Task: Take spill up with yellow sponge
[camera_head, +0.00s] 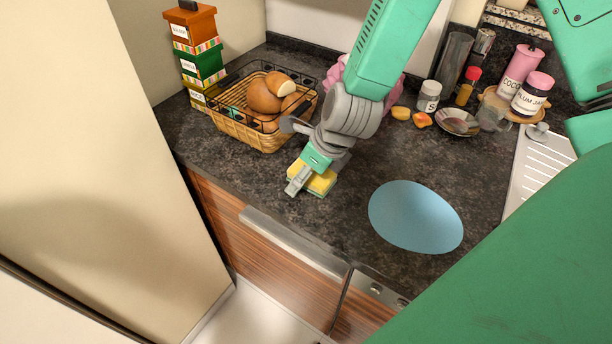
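The yellow sponge (322,184) lies on the dark countertop near its front edge, at the middle of the view. The spill (415,216) is a flat light-blue oval on the counter, to the right of the sponge and apart from it. My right gripper (300,180) reaches down from above, with a grey finger over the near left side of the sponge. The other finger is hidden, so I cannot tell whether it grips the sponge. My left gripper is not in view.
A wicker basket of bread (245,129) stands left of the gripper, with stacked boxes (193,45) behind. A small dish (458,122), a white-lidded jar (428,97) and a tray of jars (545,112) stand at the back right. A drainboard (536,165) lies right.

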